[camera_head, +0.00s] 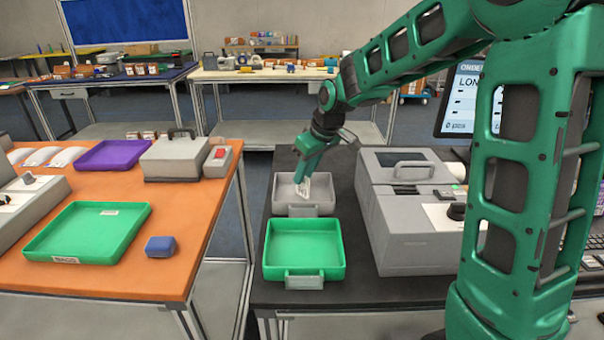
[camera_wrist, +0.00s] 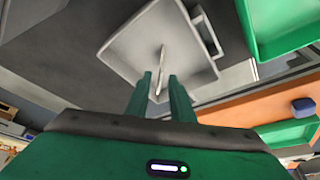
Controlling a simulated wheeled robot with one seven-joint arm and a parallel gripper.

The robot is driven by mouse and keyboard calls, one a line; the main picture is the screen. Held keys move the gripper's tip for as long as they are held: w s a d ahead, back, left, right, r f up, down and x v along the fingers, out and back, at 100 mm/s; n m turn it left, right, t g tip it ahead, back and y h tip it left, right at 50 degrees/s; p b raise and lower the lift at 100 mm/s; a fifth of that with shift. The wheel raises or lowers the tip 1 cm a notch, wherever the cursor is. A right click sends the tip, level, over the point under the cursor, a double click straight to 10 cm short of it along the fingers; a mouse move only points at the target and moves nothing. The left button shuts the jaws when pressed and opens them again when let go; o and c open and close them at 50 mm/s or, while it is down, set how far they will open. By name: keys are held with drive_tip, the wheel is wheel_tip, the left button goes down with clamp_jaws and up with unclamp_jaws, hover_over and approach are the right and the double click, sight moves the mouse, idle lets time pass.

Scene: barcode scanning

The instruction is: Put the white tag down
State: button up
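The white tag (camera_wrist: 161,68) shows nearly edge-on in the wrist view, against the grey tray (camera_wrist: 125,42). My gripper (camera_wrist: 160,77) points down over that tray. Its two green fingers stand apart, one on each side of the tag, with a visible gap to it, so it looks open. In the head view my gripper (camera_head: 303,178) reaches down into the grey tray (camera_head: 320,209), and a white piece, seemingly the tag (camera_head: 302,189), shows at its tips. Whether the tag touches the tray floor cannot be told.
A green tray (camera_head: 305,248) sits just in front of the grey one on the dark table. A grey machine (camera_head: 425,235) stands close on the right. The orange table (camera_head: 130,275) at left holds a purple tray (camera_head: 112,155), a green tray (camera_head: 90,232) and a blue block (camera_head: 160,246).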

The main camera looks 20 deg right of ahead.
drive_tip(key=v, duration=1.2)
drive_tip(key=shift+r, duration=0.1)
idle(0.4)
